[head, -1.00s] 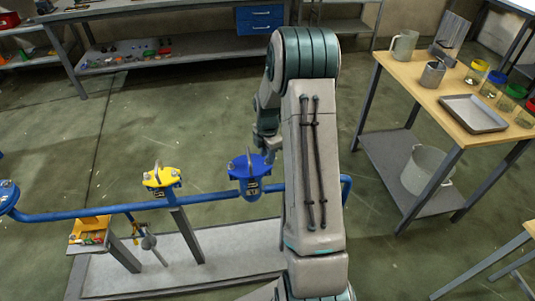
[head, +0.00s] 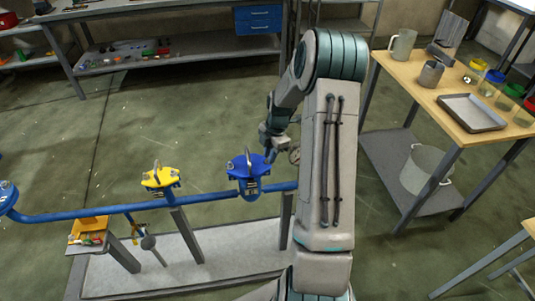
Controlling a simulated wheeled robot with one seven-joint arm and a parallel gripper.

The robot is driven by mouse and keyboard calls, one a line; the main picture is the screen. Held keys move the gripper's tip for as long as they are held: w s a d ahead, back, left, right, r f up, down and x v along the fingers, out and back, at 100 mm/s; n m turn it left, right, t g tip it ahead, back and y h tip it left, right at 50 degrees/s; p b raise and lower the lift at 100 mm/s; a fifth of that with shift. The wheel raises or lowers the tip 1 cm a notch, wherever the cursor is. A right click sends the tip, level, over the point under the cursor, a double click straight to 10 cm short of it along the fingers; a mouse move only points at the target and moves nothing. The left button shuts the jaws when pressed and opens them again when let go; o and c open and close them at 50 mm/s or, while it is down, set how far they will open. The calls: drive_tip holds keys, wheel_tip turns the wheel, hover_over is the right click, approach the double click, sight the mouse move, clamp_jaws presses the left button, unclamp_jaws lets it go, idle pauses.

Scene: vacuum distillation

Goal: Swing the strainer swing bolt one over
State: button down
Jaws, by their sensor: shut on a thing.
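A blue strainer (head: 245,168) with a lid and an upright handle sits on the blue pipe (head: 215,198), left of my arm. My gripper (head: 268,158) reaches down to the right edge of its lid. It is shut on the strainer swing bolt one there; the bolt is too small and covered by the fingers to make out its angle. A yellow-lidded strainer (head: 160,179) stands further left on the same pipe, apart from my gripper.
Another blue fitting (head: 6,196) is at the far left. A wooden table (head: 455,112) with a metal tray (head: 473,112) and jars stands right. The floor behind the pipe is clear.

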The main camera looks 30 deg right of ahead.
drive_tip(key=shift+s+d+f+t+y+b, duration=0.15)
drive_tip(key=shift+s+d+f+y+b, duration=0.1)
drive_tip(key=shift+d+y, duration=0.35)
drive_tip(key=shift+s+d+f+t+y+b, duration=0.1)
drive_tip(key=shift+d+t+y+b, duration=0.2)
drive_tip(key=shift+y, duration=0.4)
drive_tip(key=c, duration=1.5)
unclamp_jaws()
drive_tip(key=shift+c, duration=0.2)
drive_tip(key=shift+d+r, duration=0.15)
drive_tip(key=v, duration=1.2)
drive_tip(key=shift+w+r, duration=0.1)
drive_tip(key=shift+d+r, duration=0.25)
drive_tip(key=shift+r, duration=0.4)
drive_tip(key=shift+c, duration=0.4)
